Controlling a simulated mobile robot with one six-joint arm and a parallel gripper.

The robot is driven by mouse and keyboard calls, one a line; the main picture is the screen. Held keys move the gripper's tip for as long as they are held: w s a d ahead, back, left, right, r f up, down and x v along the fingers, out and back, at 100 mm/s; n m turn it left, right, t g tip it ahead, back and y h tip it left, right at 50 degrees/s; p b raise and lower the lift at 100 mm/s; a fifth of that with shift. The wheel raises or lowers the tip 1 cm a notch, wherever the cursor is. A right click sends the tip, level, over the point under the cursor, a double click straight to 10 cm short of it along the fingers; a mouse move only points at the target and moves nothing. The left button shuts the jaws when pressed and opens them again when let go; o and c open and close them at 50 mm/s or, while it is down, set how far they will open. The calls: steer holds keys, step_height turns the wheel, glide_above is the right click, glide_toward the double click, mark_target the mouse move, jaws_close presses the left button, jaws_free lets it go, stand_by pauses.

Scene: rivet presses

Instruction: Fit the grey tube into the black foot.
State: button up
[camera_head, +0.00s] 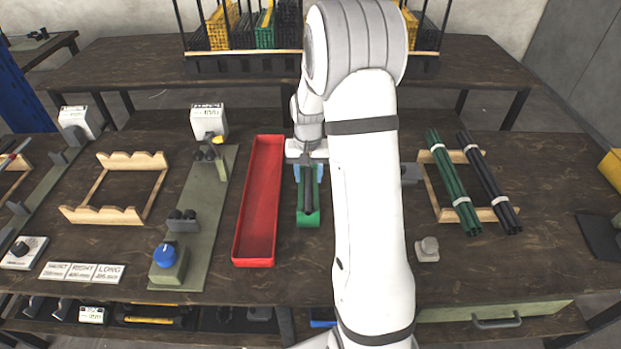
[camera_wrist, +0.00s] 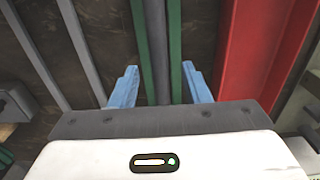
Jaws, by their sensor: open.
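A dark grey tube (camera_head: 308,194) lies lengthwise in a narrow green tray (camera_head: 308,221) at the middle of the table. In the wrist view the tube (camera_wrist: 156,45) runs between the tray's two green walls (camera_wrist: 177,60). My gripper (camera_head: 308,171) is over the tray's far part. Its blue fingers (camera_wrist: 158,88) are apart, one on each side of the tube and outside the walls, and hold nothing. I cannot single out the black foot with certainty; my arm covers part of the table right of the tray.
A long, empty-looking red tray (camera_head: 262,200) stands just left. Further left are an olive fixture plate (camera_head: 205,245) with a blue knob (camera_head: 164,255) and an empty wooden rack (camera_head: 88,212). At right, a wooden rack (camera_head: 432,190) holds green and black tubes. A small grey block (camera_head: 428,250) stands near my arm.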

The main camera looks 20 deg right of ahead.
mark_target(309, 178)
steer(key=shift+c, duration=0.5)
jaws_close()
step_height(309, 178, up, 10)
steer(key=shift+s, duration=0.15)
